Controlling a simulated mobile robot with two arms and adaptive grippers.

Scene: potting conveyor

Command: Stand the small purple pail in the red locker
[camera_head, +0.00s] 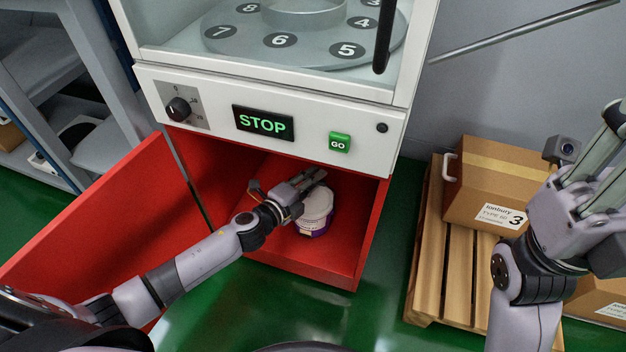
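The small pail (317,213), pale with a purple band low on its side, is upright inside the red locker (335,258), at or just above its floor. The locker is under the white machine, and its red door (110,225) is swung open to the left. My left gripper (312,181) reaches into the locker, right at the pail's top left. It hides part of the pail, and I cannot tell whether its fingers hold the pail. My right gripper (606,140) is raised at the right edge, away from the locker, with its fingertips partly cut off.
The machine above has a STOP display (263,123), a green GO button (340,142), a dial (178,109) and a numbered turntable (300,40). A pallet (447,250) with a cardboard box (500,185) stands to the right. Grey shelving (60,90) is at left. Green floor shows in front.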

